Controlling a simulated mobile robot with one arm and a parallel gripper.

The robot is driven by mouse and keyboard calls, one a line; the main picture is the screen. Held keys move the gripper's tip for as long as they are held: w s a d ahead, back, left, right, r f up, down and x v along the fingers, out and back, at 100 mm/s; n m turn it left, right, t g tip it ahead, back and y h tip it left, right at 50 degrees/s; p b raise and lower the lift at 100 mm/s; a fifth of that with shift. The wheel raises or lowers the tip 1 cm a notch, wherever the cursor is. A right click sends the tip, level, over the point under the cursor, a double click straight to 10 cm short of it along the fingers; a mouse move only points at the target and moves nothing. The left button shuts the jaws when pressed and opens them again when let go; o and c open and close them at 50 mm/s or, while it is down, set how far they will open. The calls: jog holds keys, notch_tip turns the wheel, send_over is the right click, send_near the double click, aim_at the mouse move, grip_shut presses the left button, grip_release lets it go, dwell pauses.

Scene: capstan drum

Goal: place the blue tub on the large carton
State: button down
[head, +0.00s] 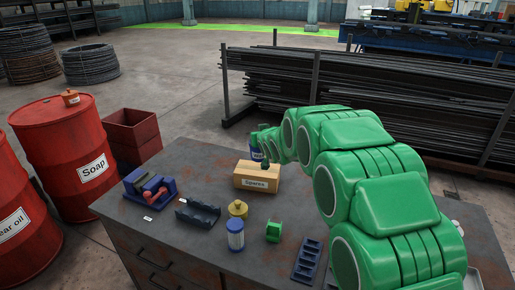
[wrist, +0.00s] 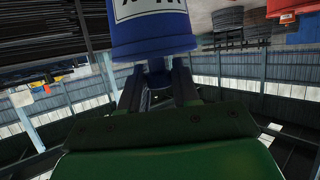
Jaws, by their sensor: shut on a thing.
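The blue tub (wrist: 152,38) has a white label and fills the top middle of the wrist view. My gripper (wrist: 158,78) is shut on it. In the head view the tub (head: 255,154) shows only in part, behind my gripper (head: 264,149). It appears at the far top edge of the tan carton (head: 258,183), which is labelled "Spares" and stands on the dark table. I cannot tell whether the tub touches the carton or is above or behind it.
Red drums (head: 68,150) stand left.

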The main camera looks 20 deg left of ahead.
jog(key=shift+w+a+f, duration=0.3)
jog(key=shift+w+f, duration=0.15)
jog(key=shift+f, duration=0.2)
jog(key=shift+w+a+f, duration=0.3)
jog(key=shift+w+f, duration=0.2)
jog(key=shift+f, duration=0.1)
jog(key=shift+w+a+f, duration=0.3)
jog(key=shift+w+f, duration=0.15)
jog(key=shift+f, duration=1.9)
jog(key=shift+f, duration=0.1)
jog(key=c, duration=0.8)
grip_release()
jog(key=shift+s+d+r, duration=0.35)
jog(key=shift+s+r, duration=0.1)
jog(key=shift+r, duration=0.1)
jog(key=v, duration=0.2)
jog(key=shift+s+d, duration=0.2)
jog(key=shift+v, duration=4)
